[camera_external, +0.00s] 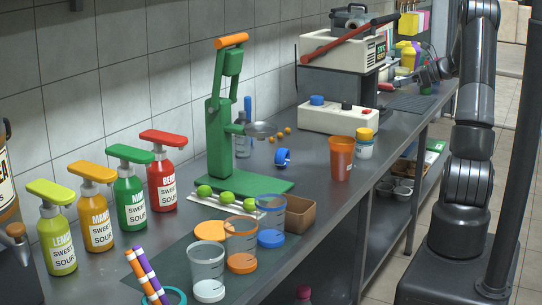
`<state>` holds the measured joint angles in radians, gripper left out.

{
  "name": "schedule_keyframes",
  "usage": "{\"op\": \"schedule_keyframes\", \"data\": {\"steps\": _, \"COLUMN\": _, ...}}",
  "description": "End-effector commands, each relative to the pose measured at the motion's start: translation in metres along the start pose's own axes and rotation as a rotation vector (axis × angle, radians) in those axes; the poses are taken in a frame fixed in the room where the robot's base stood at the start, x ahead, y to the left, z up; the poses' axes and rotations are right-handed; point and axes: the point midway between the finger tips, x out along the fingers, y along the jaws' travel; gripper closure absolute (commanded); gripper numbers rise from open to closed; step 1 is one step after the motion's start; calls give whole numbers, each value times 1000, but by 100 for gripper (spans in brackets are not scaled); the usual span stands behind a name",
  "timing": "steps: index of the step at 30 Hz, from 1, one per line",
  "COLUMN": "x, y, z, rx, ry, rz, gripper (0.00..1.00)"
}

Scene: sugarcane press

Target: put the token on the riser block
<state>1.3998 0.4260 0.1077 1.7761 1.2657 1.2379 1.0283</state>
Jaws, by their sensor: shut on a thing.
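My gripper (428,76) is small and dark in the external view, over the far right end of the steel counter (391,144). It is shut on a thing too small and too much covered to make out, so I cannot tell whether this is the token. I cannot pick out the token or the riser block with certainty anywhere in the view. Several small coloured items are crowded around the gripper, and parts of them are hidden behind it.
A white box with knobs (338,118) and a red-handled machine (340,50) stand left of my gripper. The green press (222,140), orange tumbler (341,160), clear cups (207,270) and syrup bottles (161,180) stand nearer. A dark mat (410,103) lies by the gripper.

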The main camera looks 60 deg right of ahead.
Motion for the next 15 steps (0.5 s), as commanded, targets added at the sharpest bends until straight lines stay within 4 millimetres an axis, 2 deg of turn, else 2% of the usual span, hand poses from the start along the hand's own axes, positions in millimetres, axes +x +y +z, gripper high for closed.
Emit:
{"op": "schedule_keyframes", "data": {"steps": 7, "x": 12, "y": -2, "z": -36, "rx": 6, "ry": 0, "rz": -2, "gripper": 77}}
{"op": "schedule_keyframes", "data": {"steps": 11, "x": 20, "y": -1, "z": -45, "rx": 2, "ry": 0, "rz": -2, "gripper": 77}}
{"op": "schedule_keyframes", "data": {"steps": 15, "x": 42, "y": 1, "z": -51, "rx": 3, "ry": -1, "rz": 0, "gripper": 77}}
